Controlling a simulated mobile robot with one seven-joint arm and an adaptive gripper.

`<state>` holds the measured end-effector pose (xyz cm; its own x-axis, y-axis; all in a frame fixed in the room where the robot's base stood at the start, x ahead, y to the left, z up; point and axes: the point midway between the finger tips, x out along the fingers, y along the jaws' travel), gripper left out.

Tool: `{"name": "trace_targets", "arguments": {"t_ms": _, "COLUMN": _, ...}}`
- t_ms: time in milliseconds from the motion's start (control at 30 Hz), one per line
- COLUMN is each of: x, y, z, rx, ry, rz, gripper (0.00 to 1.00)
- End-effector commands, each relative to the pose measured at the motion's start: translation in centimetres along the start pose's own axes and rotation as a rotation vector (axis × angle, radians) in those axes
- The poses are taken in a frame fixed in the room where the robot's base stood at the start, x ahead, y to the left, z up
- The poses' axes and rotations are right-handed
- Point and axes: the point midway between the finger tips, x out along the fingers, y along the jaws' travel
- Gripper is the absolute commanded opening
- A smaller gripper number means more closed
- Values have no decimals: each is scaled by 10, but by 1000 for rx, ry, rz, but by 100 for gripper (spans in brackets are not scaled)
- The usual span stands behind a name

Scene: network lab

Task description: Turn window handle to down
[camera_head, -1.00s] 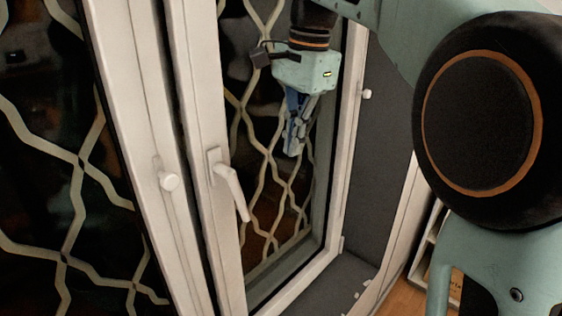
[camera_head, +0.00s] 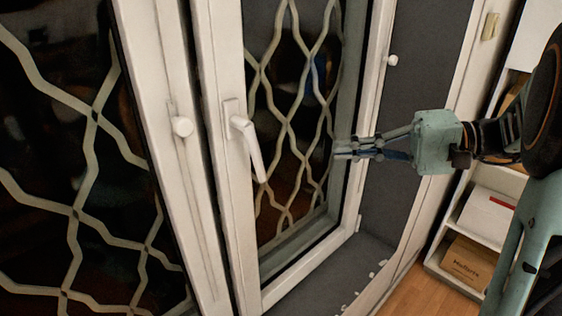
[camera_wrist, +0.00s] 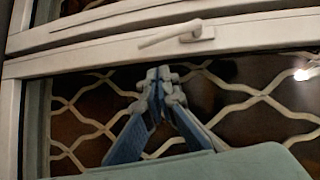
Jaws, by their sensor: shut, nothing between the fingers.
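The white window handle (camera_head: 250,148) is on the left upright of the right-hand window sash. Its lever hangs downward, slanting a little to the right in the head view. In the wrist view the handle (camera_wrist: 172,38) lies above my fingertips, its lever pointing left along the frame. My gripper (camera_head: 337,149) is shut and empty. It points left from the right side, level with the handle, apart from it and in front of the sash's right part. In the wrist view my fingertips (camera_wrist: 161,78) meet in front of the glass, below the handle.
Another small knob (camera_head: 391,60) is on the right frame. A pale lattice (camera_head: 290,120) shows in the window. A shelf (camera_head: 478,235) with a cardboard box (camera_head: 468,264) stands at right.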

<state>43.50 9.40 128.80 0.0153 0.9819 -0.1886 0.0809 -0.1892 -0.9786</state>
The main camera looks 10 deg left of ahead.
Motion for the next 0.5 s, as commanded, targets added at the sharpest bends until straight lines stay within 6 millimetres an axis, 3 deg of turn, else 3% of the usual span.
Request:
{"name": "trace_targets", "arguments": {"t_ms": 100, "x": -10, "y": 0, "z": -4, "rx": -64, "ry": 59, "rz": -49, "gripper": 0}}
{"name": "trace_targets", "arguments": {"t_ms": 233, "x": -8, "y": -2, "z": -6, "rx": -90, "ry": 77, "rz": -64, "gripper": 0}}
{"name": "trace_targets", "arguments": {"t_ms": 500, "x": 36, "y": -8, "z": -8, "rx": -88, "ry": 70, "rz": -63, "gripper": 0}}
